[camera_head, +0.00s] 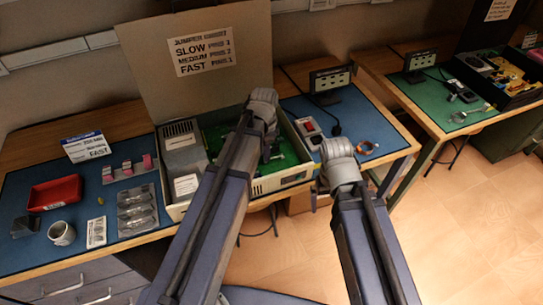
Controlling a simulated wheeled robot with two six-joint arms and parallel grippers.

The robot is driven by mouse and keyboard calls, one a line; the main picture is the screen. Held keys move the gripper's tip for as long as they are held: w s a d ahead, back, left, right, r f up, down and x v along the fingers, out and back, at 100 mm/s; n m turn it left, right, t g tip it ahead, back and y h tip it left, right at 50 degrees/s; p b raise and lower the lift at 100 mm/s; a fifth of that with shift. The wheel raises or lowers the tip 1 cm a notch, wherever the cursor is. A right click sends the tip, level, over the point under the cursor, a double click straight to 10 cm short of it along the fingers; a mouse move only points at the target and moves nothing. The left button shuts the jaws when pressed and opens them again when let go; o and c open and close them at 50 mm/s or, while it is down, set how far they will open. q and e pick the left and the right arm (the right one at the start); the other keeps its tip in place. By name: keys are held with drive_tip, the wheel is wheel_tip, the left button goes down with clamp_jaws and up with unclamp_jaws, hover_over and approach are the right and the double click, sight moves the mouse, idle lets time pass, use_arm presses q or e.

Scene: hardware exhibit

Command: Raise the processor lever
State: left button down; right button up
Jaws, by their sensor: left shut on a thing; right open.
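An open computer case (285,182) lies on the workbench with a green circuit board (287,146) inside it. My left gripper (266,153) reaches down into the case over the board. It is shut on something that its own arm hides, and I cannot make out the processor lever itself. My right gripper (314,190) is open, beside the front right corner of the case, and mostly hidden by its arm.
The raised lid (140,50) with a jumper sign stands behind the case. A red tray (55,193), a cup (62,233) and clear packs (137,210) lie left. A switch box (308,131) and a wrist strap (365,147) lie right. Another bench (430,115) stands further right.

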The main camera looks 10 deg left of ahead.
sight(272, 158)
use_arm(q)
drive_tip(key=shift+w+d+r+p, duration=0.2)
drive_tip(key=shift+r+p, duration=0.25)
drive_tip(key=shift+r, duration=0.15)
drive_tip(key=shift+w+d+r+p, duration=0.15)
drive_tip(key=shift+d+r+p, duration=0.1)
drive_tip(key=shift+r+p, duration=0.15)
drive_tip(key=shift+w+d+r, duration=0.1)
drive_tip(key=shift+d+r, duration=0.05)
drive_tip(key=shift+r, duration=0.05)
idle(0.6)
drive_tip(key=shift+w+d+r+p, duration=0.15)
drive_tip(key=shift+d+r+p, duration=0.15)
drive_tip(key=shift+p, duration=0.25)
drive_tip(key=shift+r, duration=0.1)
drive_tip(key=c, duration=1.1)
unclamp_jaws()
drive_tip(key=shift+c, duration=0.2)
